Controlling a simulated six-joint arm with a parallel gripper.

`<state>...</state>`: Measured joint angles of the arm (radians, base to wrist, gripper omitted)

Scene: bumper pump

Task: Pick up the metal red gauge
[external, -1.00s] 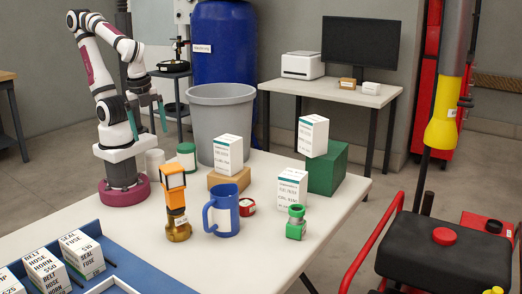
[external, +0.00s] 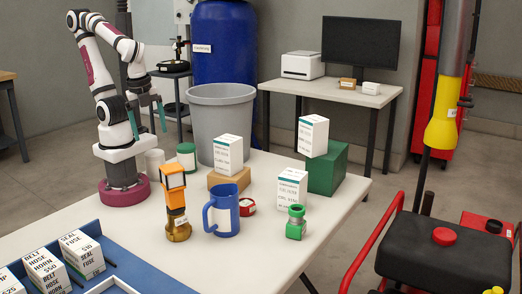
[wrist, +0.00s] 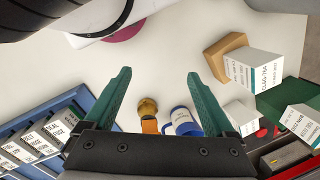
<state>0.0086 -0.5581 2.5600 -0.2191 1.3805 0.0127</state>
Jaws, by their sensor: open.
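The red gauge (external: 247,207) is a small, short red piece with a pale face. It sits on the white table just right of the blue mug (external: 221,211) in the external view. In the wrist view it is hard to make out behind my right-hand finger. My gripper (external: 147,121) is open and empty, high above the table's back left, well apart from the gauge. In the wrist view its two green fingers (wrist: 158,77) are spread, with bare table between their tips.
An orange-and-brass part (external: 176,208) stands left of the mug. A green fitting (external: 296,222) and white box (external: 291,188) stand right of the gauge. A cardboard block (external: 229,183) with a box on top is behind it. A blue tray (external: 140,262) holds boxes at front left.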

